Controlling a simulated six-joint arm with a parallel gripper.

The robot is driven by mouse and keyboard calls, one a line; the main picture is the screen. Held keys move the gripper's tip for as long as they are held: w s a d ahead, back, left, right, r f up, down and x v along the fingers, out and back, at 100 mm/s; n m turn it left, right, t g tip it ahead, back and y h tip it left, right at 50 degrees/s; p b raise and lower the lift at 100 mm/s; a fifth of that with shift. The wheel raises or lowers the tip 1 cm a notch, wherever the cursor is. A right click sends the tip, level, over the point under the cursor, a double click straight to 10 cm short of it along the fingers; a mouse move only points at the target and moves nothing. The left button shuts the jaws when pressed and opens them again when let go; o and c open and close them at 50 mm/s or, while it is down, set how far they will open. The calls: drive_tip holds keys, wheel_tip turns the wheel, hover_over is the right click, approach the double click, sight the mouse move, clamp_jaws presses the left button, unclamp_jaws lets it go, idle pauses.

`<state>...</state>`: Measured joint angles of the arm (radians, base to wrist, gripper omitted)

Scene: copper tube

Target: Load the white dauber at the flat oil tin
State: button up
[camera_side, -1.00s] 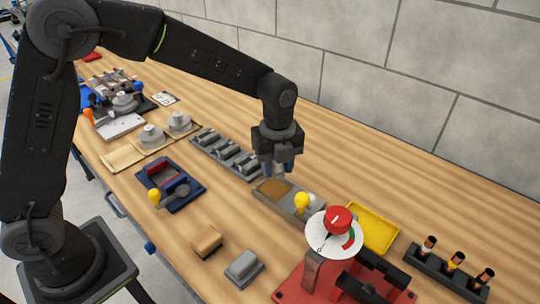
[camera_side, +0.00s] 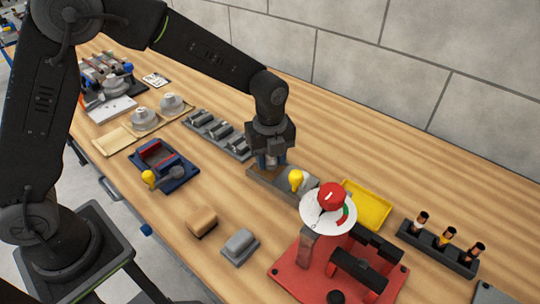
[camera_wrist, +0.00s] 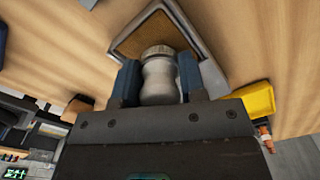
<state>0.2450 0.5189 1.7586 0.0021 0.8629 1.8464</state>
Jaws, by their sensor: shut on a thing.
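My gripper (camera_side: 270,160) is shut on the white dauber (camera_wrist: 159,82), which shows between the two blue fingers (camera_wrist: 158,85) in the wrist view as a pale grey, waisted body. In the side view the fingers hide most of the dauber. The gripper is low over that pad end, and the dauber's far end overlaps the pad in the wrist view. I cannot tell whether it touches the pad.
A yellow-knobbed thing (camera_side: 296,180) stands at the tin's other end. Right of it are a red fixture with a white dial (camera_side: 328,212), a yellow tray (camera_side: 366,206) and a rack of small bottles (camera_side: 437,248). A grey block rack (camera_side: 217,134) lies left. Open wood lies behind.

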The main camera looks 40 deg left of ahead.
drive_tip(key=shift+f, duration=0.6)
idle(1.6)
drive_tip(key=shift+r, duration=0.1)
drive_tip(key=shift+r, duration=3.5)
